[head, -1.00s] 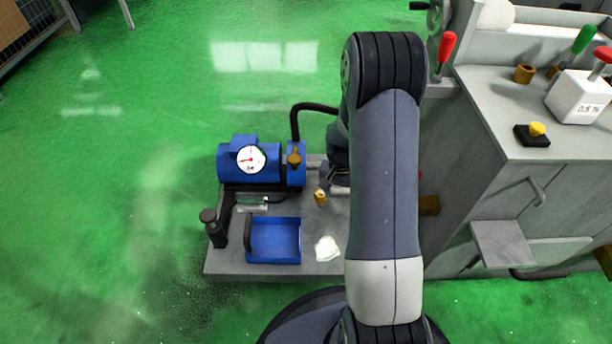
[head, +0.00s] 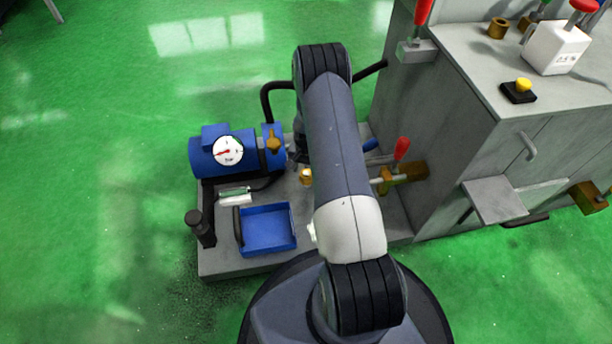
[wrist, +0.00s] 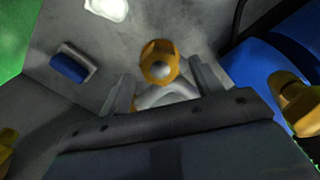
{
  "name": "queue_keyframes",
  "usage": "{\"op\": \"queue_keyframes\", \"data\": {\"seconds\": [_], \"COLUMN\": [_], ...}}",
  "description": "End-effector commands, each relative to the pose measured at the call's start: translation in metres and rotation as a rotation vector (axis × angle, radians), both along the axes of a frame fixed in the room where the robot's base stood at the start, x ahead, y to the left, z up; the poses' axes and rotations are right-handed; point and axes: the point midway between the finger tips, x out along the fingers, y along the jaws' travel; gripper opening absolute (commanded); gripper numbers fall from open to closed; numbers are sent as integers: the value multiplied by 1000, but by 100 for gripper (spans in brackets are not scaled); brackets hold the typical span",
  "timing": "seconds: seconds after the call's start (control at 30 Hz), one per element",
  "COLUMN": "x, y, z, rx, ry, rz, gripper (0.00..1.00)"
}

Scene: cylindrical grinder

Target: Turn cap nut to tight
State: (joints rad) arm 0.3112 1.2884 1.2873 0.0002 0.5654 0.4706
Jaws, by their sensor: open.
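The cap nut (wrist: 160,63) is a brass hexagonal piece with a pale rounded middle. In the wrist view it lies just beyond my gripper (wrist: 164,82), roughly centred between the two grey fingers. The fingers are apart, with space on both sides of the nut, and I see no contact. A pale forked metal part shows just below the nut. In the head view a small brass piece (head: 306,176), likely the same nut, shows left of my arm. My arm hides the gripper there.
The blue pump (head: 225,152) with a dial gauge and a brass valve (head: 273,141) stands at the back left of the grey base. A blue tray (head: 267,229) and a black upright handle (head: 201,228) are in front. A red-handled lever (head: 401,149) is right of my arm, near the grey machine.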

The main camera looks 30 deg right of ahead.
Motion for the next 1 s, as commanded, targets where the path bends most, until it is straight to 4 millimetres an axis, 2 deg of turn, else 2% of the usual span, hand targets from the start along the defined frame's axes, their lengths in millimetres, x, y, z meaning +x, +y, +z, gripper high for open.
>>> {"op": "queue_keyframes", "data": {"seconds": [0.03,0.2,0.57,1.0], "x": [-1,0,0,0], "y": [0,0,0,0], "z": [-11,-27,-30,-30], "rx": [0,1,0,0], "ry": [1,1,0,0], "rz": [0,1,1,1], "gripper": [62,62,62,26]}}
